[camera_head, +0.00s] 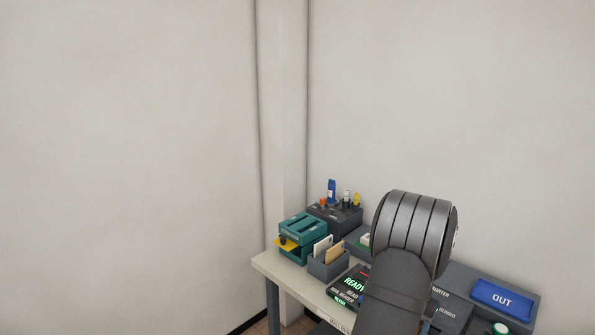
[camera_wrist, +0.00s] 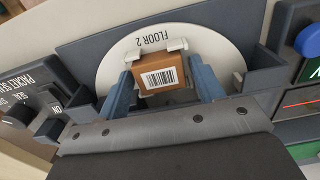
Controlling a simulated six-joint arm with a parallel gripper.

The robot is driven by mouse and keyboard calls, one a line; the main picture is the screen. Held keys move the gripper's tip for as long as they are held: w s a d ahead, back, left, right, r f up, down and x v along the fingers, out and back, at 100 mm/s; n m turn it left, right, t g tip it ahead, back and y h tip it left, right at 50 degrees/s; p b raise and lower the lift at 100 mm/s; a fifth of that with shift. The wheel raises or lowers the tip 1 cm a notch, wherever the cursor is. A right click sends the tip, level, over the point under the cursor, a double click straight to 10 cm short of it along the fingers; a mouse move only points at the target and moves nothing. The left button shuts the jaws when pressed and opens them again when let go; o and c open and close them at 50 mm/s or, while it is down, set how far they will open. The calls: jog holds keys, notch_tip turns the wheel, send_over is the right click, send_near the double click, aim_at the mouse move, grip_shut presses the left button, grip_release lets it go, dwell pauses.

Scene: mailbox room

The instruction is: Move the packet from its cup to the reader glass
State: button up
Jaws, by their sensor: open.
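The packet (camera_wrist: 162,76), a small brown box with a barcode label, sits in its light cup (camera_wrist: 177,45) on a round white disc (camera_wrist: 112,62) marked FLOOR 2 in the wrist view. My gripper (camera_wrist: 161,68) is open, with one blue-grey finger on each side of the packet. I cannot tell whether either finger touches it. A dark panel with a red line (camera_wrist: 299,104), possibly the reader glass, shows at the right edge. In the head view a black reader unit (camera_head: 350,284) shows READY in green; my arm hides the packet and gripper.
Dark walls (camera_wrist: 258,75) flank the disc. A panel with dark knobs (camera_wrist: 48,115) is at the left, and a blue button (camera_wrist: 310,40) at the right. In the head view, a teal device (camera_head: 302,234), a card holder (camera_head: 328,265) and a blue OUT tray (camera_head: 502,298) surround my arm.

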jog(key=c, duration=0.8)
jog(key=shift+r, duration=2.3)
jog(key=shift+c, duration=0.2)
